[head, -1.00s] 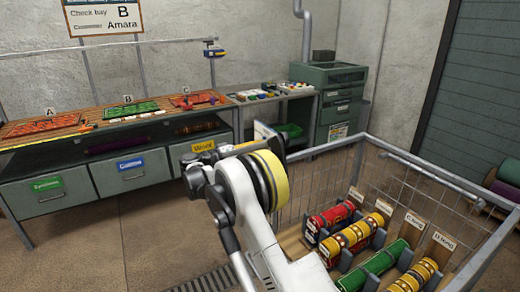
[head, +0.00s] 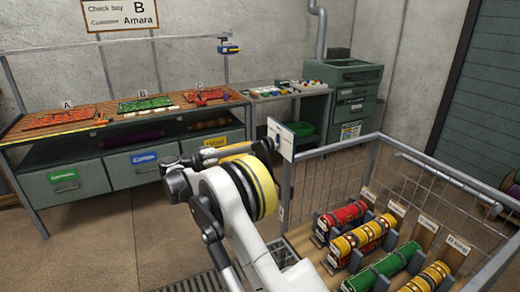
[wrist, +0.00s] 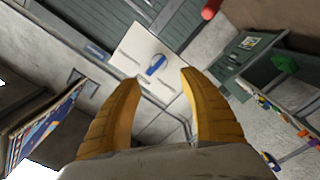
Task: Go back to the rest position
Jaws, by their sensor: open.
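My gripper (wrist: 160,92) shows in the wrist view as two yellow fingers, spread wide apart with nothing between them. Beyond the fingers are floor, wall and a pale panel with a blue mark (wrist: 156,66), all at a distance. In the head view my white arm with its yellow band reaches up from the bottom centre, in front of the workbench.
A workbench (head: 75,127) with mats A, B and C and labelled drawers stands at left. A wire cage cart (head: 335,150) with rolled rugs (head: 362,238) in racks is close at right. A green cabinet (head: 350,100) stands at the back. Bare floor (head: 110,240) lies at left.

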